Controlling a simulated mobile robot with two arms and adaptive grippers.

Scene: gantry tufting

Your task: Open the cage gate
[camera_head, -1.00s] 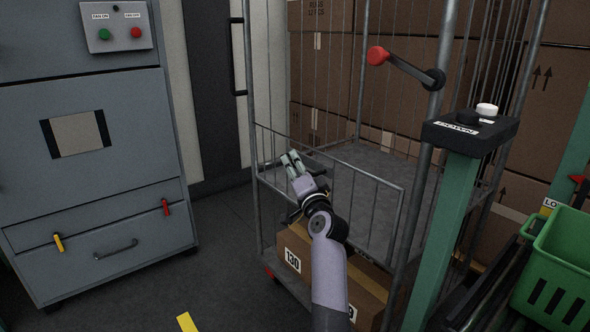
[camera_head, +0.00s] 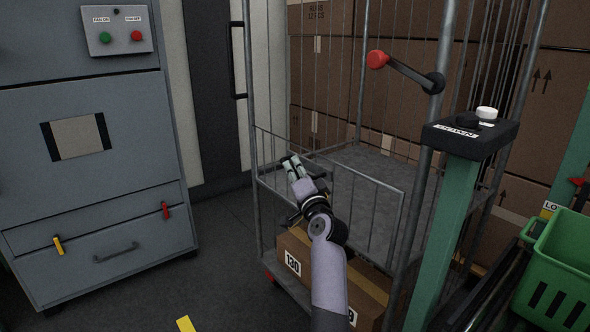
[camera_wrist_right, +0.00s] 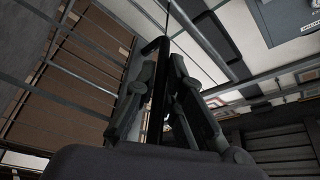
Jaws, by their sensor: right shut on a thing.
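The cage gate (camera_head: 372,207) is a low grey barred panel across the front of the tall wire roll cage (camera_head: 249,75). It stands across the front opening, above the cage's base. My right gripper (camera_head: 291,166) is at the gate's upper part, left of its middle. In the right wrist view my right gripper (camera_wrist_right: 168,85) has its fingers on either side of a dark bar (camera_wrist_right: 158,47) and is shut on it. The cage's thin rods show behind. My arm and hand hide part of the gate. My left gripper is not in view.
Numbered cardboard boxes (camera_head: 293,262) lie low in the cage. A grey cabinet (camera_head: 85,195) stands to the left. A green post with a dark top (camera_head: 470,137) and a green basket (camera_head: 556,270) are on the right. Floor is clear between cabinet and cage.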

